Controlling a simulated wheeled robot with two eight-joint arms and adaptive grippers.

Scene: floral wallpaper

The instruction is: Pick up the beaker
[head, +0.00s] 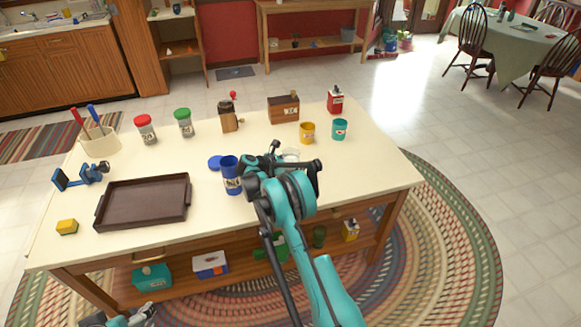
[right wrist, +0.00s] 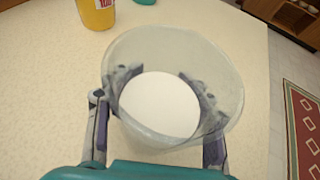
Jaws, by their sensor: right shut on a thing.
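The beaker (right wrist: 172,55) is a clear, frosted-looking cup with a wide round rim. In the right wrist view it stands between the two fingers of my right gripper (right wrist: 158,88), which is shut on it. The finger pads show through its wall, and a white round area shows inside. In the head view only a bit of the beaker (head: 291,153) shows behind my right gripper (head: 286,166); the rest is hidden. Whether its base touches the tabletop is not clear. Part of my left gripper (head: 130,319) shows at the bottom edge, its fingers unclear.
On the island table (head: 265,128), a blue canister (head: 231,176) stands close left of my right gripper. A brown tray (head: 145,201) lies left. The tabletop's right end is clear.

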